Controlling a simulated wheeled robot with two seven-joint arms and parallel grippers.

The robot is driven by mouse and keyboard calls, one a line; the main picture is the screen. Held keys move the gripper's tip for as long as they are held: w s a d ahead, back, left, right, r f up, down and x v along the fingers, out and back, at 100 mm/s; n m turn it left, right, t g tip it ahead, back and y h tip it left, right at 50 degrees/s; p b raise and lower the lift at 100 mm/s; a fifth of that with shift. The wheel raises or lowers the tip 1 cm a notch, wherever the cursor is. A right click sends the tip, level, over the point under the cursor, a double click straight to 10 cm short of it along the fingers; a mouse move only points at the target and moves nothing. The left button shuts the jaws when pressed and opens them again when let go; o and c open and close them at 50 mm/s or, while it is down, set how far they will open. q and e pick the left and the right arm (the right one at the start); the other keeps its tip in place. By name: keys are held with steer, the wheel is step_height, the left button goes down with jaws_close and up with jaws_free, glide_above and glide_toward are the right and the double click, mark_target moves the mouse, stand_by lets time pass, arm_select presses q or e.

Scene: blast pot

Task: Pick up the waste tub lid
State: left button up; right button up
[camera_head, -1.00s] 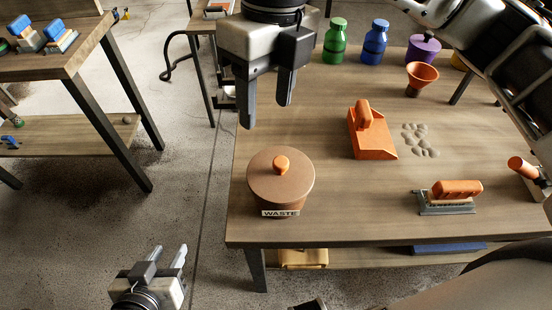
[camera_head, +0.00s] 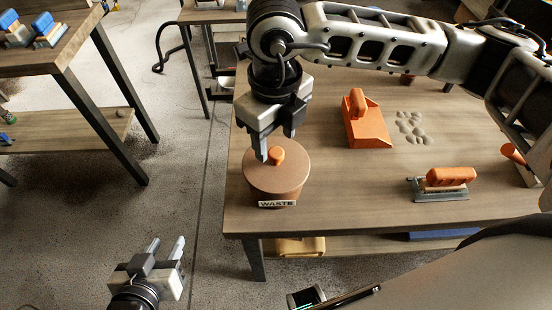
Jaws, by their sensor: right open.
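The waste tub (camera_head: 277,203) stands near the left front corner of the table, with a "WASTE" label on its front. Its round brown lid (camera_head: 289,182) is on top, with an orange knob (camera_head: 277,156) in the middle. My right gripper (camera_head: 275,148) is open and points down over the lid, its fingers at the knob. One finger is just left of the knob, the other partly behind it; I cannot tell whether they touch it. My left gripper (camera_head: 165,251) is low over the floor, left of the table, with its fingers apart and nothing between them.
An orange dustpan (camera_head: 368,129) lies right of the tub, beside grey pebbles (camera_head: 411,127). My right arm spans the table's back. The wood between tub and brush is clear.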

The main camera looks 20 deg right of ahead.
mark_target(276, 152)
steer(key=shift+f, duration=1.55)
jaws_close()
steer(key=shift+r, duration=0.15)
